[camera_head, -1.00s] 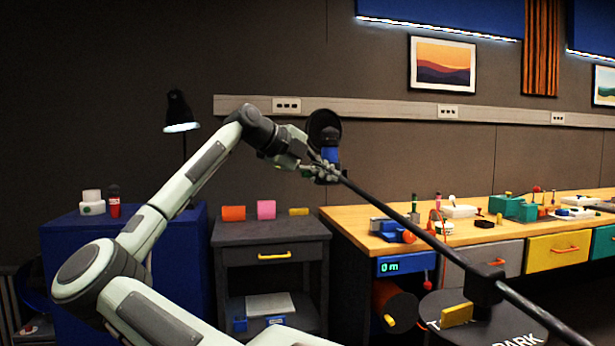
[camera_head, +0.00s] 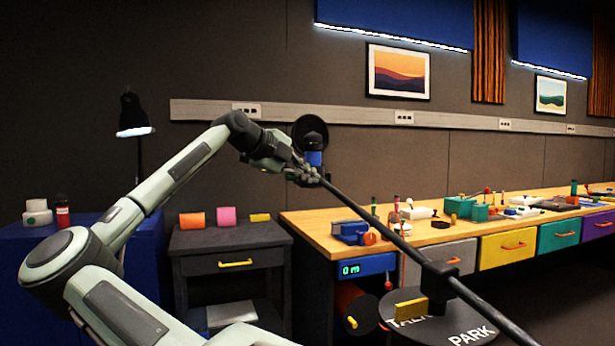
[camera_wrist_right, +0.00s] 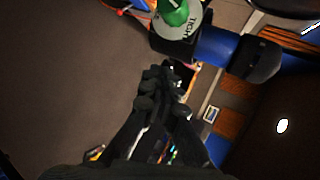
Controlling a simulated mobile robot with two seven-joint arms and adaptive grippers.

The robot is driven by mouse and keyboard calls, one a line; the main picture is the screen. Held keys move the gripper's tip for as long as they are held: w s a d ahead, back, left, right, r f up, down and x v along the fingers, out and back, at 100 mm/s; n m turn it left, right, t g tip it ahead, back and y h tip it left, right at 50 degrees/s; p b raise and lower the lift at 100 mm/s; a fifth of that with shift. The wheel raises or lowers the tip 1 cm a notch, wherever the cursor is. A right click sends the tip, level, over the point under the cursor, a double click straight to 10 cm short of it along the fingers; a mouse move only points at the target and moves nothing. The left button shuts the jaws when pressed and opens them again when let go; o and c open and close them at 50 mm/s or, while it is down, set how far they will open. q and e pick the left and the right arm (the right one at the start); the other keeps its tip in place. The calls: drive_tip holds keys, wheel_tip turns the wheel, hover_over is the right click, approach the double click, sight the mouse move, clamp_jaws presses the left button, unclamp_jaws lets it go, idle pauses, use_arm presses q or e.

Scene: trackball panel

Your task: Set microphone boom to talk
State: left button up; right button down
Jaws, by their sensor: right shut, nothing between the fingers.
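The microphone boom is a long dark pole (camera_head: 375,225) running from upper left to lower right in the head view. A black clamp block (camera_head: 438,278) holds it over a dark disc (camera_head: 475,325) marked TALK and PARK. A yellow tab (camera_head: 411,309) stands by TALK and covers part of that word. The microphone (camera_head: 314,158), blue with a round black part above, is at the far end. My right gripper (camera_head: 306,175) is shut and empty just below the microphone, by the pole's end; contact is unclear. Its closed fingers (camera_wrist_right: 165,92) also show in the wrist view. My left gripper is out of view.
A wooden workbench (camera_head: 320,228) with several small devices stands behind the boom. A grey side table (camera_head: 215,240) and a blue cabinet (camera_head: 135,240) stand at the left. A green-and-white labelled object (camera_wrist_right: 178,32) is close to the fingers in the wrist view.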

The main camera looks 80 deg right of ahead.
drive_tip(key=shift+s, duration=0.1)
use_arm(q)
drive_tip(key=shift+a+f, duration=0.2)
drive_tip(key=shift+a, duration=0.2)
use_arm(e)
drive_tip(key=w+a+r, duration=0.5)
drive_tip(key=w+a, duration=0.2)
drive_tip(key=w, duration=0.4)
drive_tip(key=shift+r, duration=0.2)
